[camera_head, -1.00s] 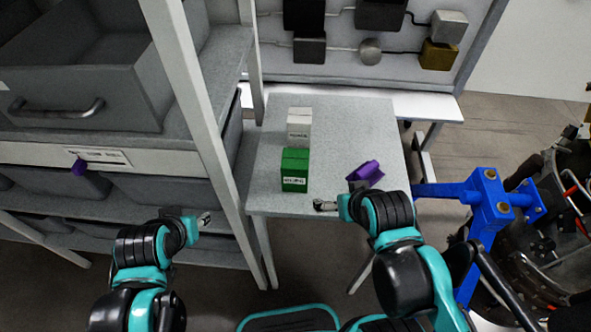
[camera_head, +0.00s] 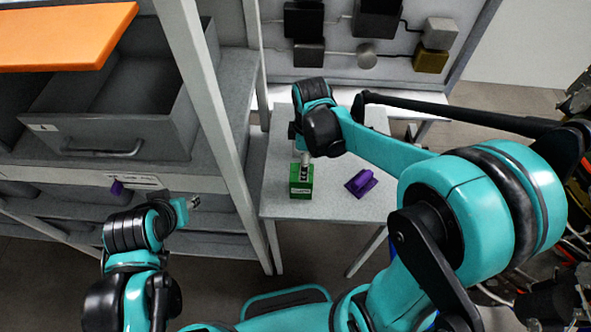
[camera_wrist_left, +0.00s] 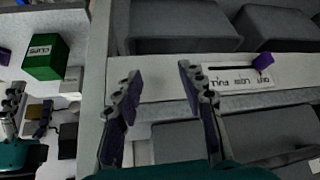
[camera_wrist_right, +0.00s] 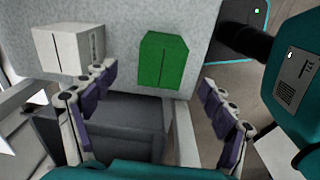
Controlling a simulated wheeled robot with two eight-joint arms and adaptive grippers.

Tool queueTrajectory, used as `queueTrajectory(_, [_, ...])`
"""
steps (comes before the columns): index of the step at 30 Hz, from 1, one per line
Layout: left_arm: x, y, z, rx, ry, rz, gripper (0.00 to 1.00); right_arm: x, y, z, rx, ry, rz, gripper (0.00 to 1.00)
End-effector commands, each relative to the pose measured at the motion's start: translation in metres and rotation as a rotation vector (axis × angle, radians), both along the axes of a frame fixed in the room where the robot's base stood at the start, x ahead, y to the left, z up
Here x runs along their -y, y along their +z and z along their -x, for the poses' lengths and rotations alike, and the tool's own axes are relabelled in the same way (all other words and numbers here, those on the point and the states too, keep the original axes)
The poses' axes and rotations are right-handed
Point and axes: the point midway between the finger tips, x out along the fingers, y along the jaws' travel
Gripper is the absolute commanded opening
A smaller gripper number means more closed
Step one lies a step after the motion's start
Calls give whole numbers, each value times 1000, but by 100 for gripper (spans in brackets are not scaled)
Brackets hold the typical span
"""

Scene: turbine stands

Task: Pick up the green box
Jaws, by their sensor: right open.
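The green box (camera_head: 301,180) stands on the small grey table (camera_head: 345,207), near its front left. My right gripper (camera_head: 302,160) is above the box, its fingers pointing down and partly hidden by my arm. In the right wrist view the green box (camera_wrist_right: 163,62) lies beyond and between the spread, empty fingers of my right gripper (camera_wrist_right: 150,100). The box also shows at the upper left of the left wrist view (camera_wrist_left: 45,58). My left gripper (camera_wrist_left: 155,90) is open and empty, in front of the shelf and away from the table.
A white box (camera_wrist_right: 64,50) stands beside the green box in the right wrist view. A purple object (camera_head: 361,183) lies on the table to the right. The shelf with a grey drawer (camera_head: 110,120) stands left, an orange panel (camera_head: 65,40) above it.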

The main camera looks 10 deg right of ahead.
Motion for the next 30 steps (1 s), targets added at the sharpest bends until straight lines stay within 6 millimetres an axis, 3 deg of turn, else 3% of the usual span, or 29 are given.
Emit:
queueTrajectory(5, [0, 6, 0, 0, 0, 0, 40, -3, -7, -4, -31, 66, 3, 84])
queueTrajectory(21, [0, -8, 0, 0, 0, 0, 40, -9, -77, -2, -29, 65, 4, 84])
queueTrajectory(29, [0, -7, 0, 0, 0, 0, 40, -9, -80, -1, -29, 64, 4, 84])
queueTrajectory(30, [0, -7, 0, 0, 0, 0, 40, -9, -80, -1, -29, 64, 4, 79])
